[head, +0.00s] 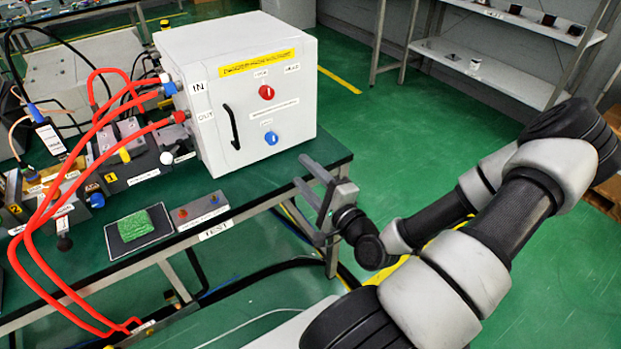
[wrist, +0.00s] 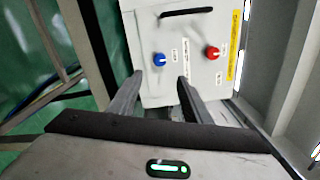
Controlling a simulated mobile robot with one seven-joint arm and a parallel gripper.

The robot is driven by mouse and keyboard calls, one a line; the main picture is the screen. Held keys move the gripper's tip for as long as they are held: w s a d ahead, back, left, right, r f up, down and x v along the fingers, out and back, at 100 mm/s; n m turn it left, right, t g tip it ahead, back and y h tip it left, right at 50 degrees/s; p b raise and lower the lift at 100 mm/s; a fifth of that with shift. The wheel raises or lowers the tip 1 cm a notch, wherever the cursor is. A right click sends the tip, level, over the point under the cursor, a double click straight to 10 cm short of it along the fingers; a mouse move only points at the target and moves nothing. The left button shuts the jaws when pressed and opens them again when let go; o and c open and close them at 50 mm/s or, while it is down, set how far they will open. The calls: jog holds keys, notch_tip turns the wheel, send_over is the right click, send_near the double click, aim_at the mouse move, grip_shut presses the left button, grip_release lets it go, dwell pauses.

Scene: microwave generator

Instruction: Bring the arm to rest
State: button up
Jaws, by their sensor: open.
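My gripper (head: 310,172) is open and empty in the head view, in front of and to the right of the white cabinet's (head: 268,128) lower right corner. My arm reaches in from the right of the picture, bent at the elbow. In the wrist view the two fingers of my gripper (wrist: 160,80) are apart with nothing between them. Past them the white cabinet (wrist: 183,62) shows its blue knob, red knob and black handle. The gripper appears apart from the cabinet.
The cabinet stands on a green-topped bench (head: 330,156) with red hoses on its left. A green sponge (head: 135,225) lies on a dark pad near a small button box (head: 201,210). Shelves (head: 490,65) stand at the back right. Green floor is clear between bench and shelves.

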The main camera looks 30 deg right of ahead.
jog(key=shift+s, duration=1.05)
